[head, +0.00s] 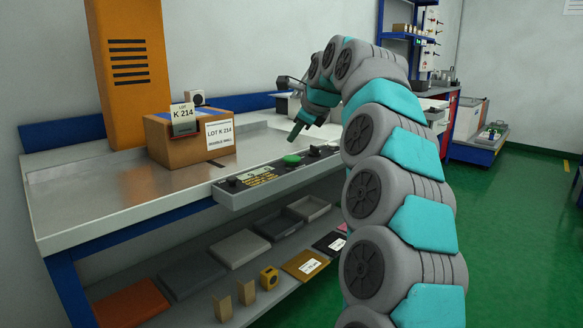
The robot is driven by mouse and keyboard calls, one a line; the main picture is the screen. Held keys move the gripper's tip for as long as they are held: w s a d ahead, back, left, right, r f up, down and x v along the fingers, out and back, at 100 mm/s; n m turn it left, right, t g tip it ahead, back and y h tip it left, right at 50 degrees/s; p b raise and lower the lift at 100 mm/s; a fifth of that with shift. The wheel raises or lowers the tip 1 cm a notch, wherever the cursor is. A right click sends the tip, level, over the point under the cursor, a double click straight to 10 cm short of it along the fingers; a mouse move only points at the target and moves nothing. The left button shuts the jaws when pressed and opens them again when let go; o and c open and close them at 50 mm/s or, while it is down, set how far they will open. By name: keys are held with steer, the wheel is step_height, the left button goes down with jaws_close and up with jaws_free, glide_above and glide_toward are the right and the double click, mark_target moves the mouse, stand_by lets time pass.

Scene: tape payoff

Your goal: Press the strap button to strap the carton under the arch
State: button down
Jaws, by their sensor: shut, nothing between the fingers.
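The carton (180,146) is a brown box with a white "LOT K 214" label on its front, standing on the metal bench top beside an orange column (131,75). A blue strip shows on its top, and a small tag reading "K 214" is at its upper edge. The control panel (262,184) runs along the bench's front edge. It carries a green button (291,160) and dark knobs. My gripper (294,134) is shut and empty, above and apart from the panel, near the green button. Which control is the strap button I cannot read.
A blue rack (408,38) and more benches stand at the back right. The green floor at right is mostly clear.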

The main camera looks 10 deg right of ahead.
mark_target(290, 156)
steer(key=shift+f+b, duration=0.65)
steer(key=shift+f, duration=0.65)
steer(key=shift+f, duration=0.1)
stand_by(0.9)
steer(key=shift+f+b, duration=0.3)
steer(key=shift+f+b, duration=0.4)
steer(key=shift+f, duration=0.2)
stand_by(0.8)
steer(key=shift+r, duration=0.15)
steer(key=shift+r+p, duration=0.75)
steer(key=shift+r, duration=0.15)
step_height(290, 156, up, 5)
steer(key=p, duration=0.4)
